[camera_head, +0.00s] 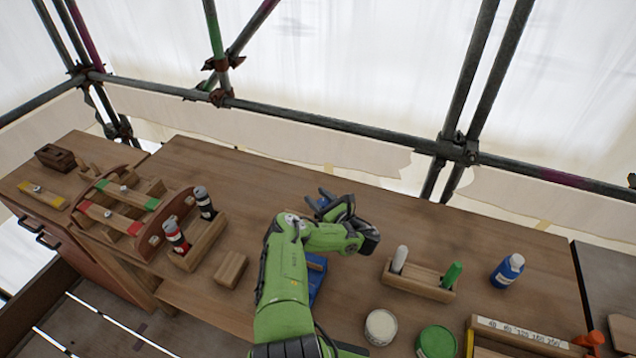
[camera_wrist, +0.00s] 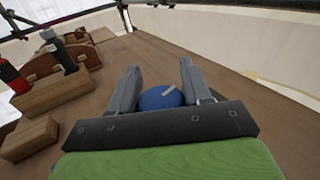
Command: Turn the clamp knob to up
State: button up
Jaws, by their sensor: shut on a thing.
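The clamp knob (camera_wrist: 160,97) is a round blue knob with a pale grey line on its face. In the wrist view it sits between the two fingers of my gripper (camera_wrist: 158,78), which is shut on it. The line tilts, rising to the right in that view. In the head view my gripper (camera_head: 325,203) is over the middle of the bench, beyond my green arm, and it hides most of the knob. A blue clamp body (camera_head: 318,276) shows on the bench partly behind my arm.
A wooden block (camera_head: 230,270) and a rack with two bottles (camera_head: 200,240) stand left. Right are a holder with grey and green sticks (camera_head: 420,280), a blue bottle (camera_head: 507,270), a white tin (camera_head: 380,327) and a green tin (camera_head: 436,341). Scaffold poles (camera_head: 300,117) run behind the bench.

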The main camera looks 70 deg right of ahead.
jog(key=shift+s+n+t+y, duration=0.15)
jog(key=shift+n+t+y, duration=0.25)
jog(key=shift+n+y, duration=0.3)
jog(key=y, duration=0.1)
jog(key=n+t+y+p, duration=0.1)
jog(key=shift+a+n+y, duration=0.3)
jog(key=shift+y, duration=0.1)
jog(key=n+y, duration=0.1)
jog(key=t+y+b, duration=0.1)
jog(key=shift+f+n+y, duration=0.3)
jog(key=shift+n, duration=0.1)
jog(key=shift+a+f+n+y+b, duration=0.15)
jog(key=shift+n+y+b, duration=0.45)
jog(key=shift+y+b, duration=0.4)
jog(key=n+y+b, duration=0.2)
jog(key=y+b, duration=0.1)
jog(key=b, duration=0.4)
jog(key=shift+a, duration=0.15)
jog(key=shift+b, duration=0.75)
jog(key=y+b, duration=0.1)
jog(key=b, duration=0.1)
jog(key=n+y+b, duration=0.1)
jog(key=b, duration=0.1)
jog(key=shift+a+r, duration=0.2)
